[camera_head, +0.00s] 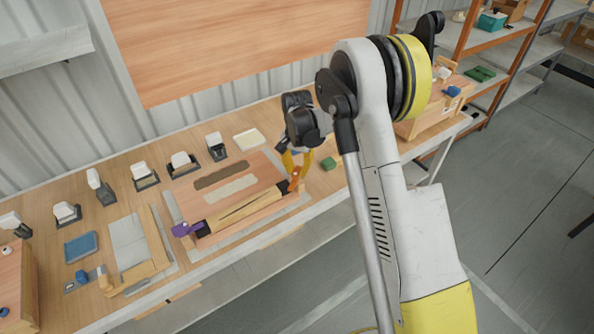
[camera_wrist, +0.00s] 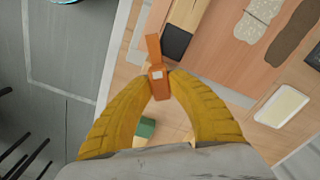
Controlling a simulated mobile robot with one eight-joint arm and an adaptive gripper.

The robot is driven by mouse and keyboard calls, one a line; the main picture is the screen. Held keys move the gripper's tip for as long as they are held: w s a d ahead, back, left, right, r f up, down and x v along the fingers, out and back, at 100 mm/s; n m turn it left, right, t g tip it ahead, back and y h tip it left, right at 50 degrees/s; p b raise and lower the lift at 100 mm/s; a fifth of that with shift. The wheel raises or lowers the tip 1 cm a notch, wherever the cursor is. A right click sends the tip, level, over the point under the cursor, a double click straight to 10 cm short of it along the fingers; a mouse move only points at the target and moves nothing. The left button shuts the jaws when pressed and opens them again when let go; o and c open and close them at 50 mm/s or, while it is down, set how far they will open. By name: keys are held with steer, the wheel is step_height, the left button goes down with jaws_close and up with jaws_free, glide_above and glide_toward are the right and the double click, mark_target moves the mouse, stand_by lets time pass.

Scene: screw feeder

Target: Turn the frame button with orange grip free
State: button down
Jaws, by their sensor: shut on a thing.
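The frame button with the orange grip (camera_head: 295,178) sits at the right front corner of the wooden frame (camera_head: 245,211). In the wrist view the orange grip (camera_wrist: 158,88) is between my yellow fingertips, and an orange arm reaches from it toward the frame's dark end block (camera_wrist: 176,43). My gripper (camera_head: 292,163) points down over that corner and is shut on the orange grip; in the wrist view my gripper (camera_wrist: 160,84) has both tips against its sides. Whether the button overlaps the frame is hard to tell. A purple-gripped button (camera_head: 184,230) is at the frame's left end.
A green block (camera_head: 328,163) lies right of the frame and shows near my fingers in the wrist view (camera_wrist: 146,127). A cream tray (camera_head: 249,139) and several white-topped holders line the back. The front table edge is close to the frame.

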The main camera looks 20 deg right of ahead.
mark_target(297, 170)
steer(key=n, duration=0.5)
steer(key=shift+n, duration=0.3)
steer(key=n, duration=0.5)
steer(key=shift+n, duration=0.4)
steer(key=c, duration=1.2)
jaws_free()
steer(key=shift+c, duration=0.2)
step_height(297, 170, up, 12)
